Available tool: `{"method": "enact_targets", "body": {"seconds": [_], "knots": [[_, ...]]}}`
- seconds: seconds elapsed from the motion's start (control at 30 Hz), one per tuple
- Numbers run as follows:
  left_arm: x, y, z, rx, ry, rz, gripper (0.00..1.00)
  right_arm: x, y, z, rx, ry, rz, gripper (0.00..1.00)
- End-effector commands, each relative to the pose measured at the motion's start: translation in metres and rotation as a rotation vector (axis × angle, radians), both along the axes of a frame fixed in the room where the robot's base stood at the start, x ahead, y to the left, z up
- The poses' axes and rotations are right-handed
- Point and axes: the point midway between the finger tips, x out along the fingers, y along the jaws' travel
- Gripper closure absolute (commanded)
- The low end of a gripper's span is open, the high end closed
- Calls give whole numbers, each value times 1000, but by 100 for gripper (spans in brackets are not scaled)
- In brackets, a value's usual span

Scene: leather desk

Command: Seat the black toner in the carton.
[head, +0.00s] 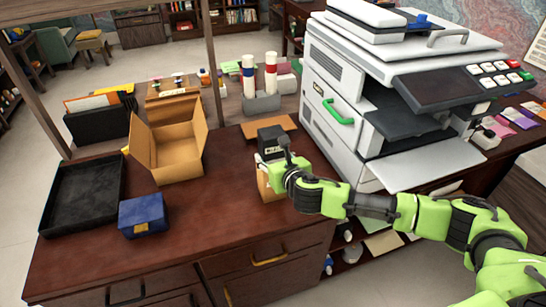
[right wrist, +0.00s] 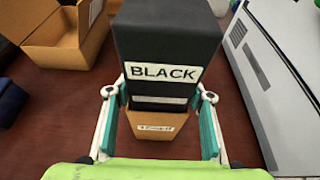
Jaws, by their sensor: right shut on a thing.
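The black toner (head: 270,139) is an upright dark block; its white "BLACK" label faces the right wrist view (right wrist: 165,45). My right gripper (head: 268,160) is shut on it, with one finger on each side, as the right wrist view (right wrist: 160,105) shows. A small tan carton (head: 266,186) with a white label stands directly below the toner and also shows in the right wrist view (right wrist: 145,125). The toner's lower end meets the carton's top edge in that view; I cannot tell how far inside it is. My left gripper is not in view.
A large open cardboard box (head: 176,155), a black tray (head: 83,194) and a blue box (head: 142,214) stand on the left. A white printer (head: 340,110) rises close on the right. The desk (head: 210,215) is clear between the blue box and the small carton.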

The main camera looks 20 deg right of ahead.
Motion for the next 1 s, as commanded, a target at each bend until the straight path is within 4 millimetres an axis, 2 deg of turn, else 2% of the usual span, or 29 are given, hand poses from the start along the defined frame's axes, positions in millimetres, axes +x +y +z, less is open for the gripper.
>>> {"method": "enact_targets", "body": {"seconds": [0.03,0.07,0.13,0.47,0.63,0.77,1.0], "knots": [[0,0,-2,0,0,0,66,-1,0,-4,0,3,0,87],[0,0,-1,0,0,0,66,-1,0,-4,0,4,0,49],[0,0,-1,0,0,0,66,-1,0,-4,0,5,0,32],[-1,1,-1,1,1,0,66,-3,0,-7,-1,10,0,32],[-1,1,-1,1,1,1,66,-11,0,-4,-1,11,2,32],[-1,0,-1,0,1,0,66,-28,0,4,0,10,3,32],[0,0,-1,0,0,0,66,-68,-2,23,1,6,3,32]]}}
